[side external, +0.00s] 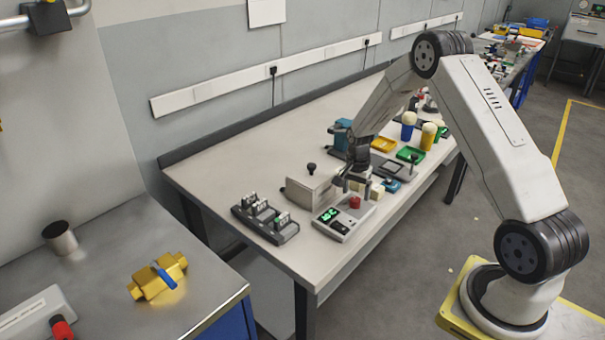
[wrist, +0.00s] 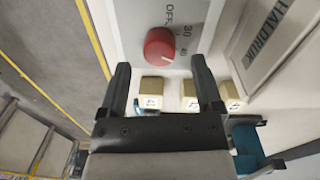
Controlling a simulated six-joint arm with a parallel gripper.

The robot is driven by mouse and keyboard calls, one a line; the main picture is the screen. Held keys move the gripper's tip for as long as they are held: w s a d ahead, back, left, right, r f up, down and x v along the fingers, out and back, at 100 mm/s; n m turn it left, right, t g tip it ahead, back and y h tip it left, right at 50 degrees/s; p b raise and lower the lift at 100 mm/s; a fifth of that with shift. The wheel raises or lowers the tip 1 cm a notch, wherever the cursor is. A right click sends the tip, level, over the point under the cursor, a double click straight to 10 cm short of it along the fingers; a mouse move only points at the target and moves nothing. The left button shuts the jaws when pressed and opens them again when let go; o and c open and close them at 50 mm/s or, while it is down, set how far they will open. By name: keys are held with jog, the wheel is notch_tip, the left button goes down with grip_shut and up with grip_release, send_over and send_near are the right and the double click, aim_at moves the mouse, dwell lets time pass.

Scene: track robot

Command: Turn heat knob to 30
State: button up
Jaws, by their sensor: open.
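The red heat knob (side external: 355,202) sits on a light control unit (side external: 337,231) with a green display (side external: 329,215), near the front edge of the bench. In the wrist view the round red knob (wrist: 159,47) shows from above, with "OFF", "30" and "40" printed beside it on the pale panel. I cannot make out which mark the knob points to. The display reading is too small to be sure of. My gripper (side external: 352,184) is open and empty, just above the knob. In the wrist view its fingertips (wrist: 160,68) are spread, with the knob beyond them, roughly centred between them.
Several pale lettered blocks (wrist: 152,85) lie beside the panel. A grey box (side external: 313,187) with a black knob stands behind the unit, and a dark switch strip (side external: 265,218) to its left. Yellow (side external: 384,145) and green (side external: 411,155) trays lie farther along. The bench's front left is clear.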

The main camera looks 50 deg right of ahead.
jog(key=shift+f, duration=1.3)
grip_shut()
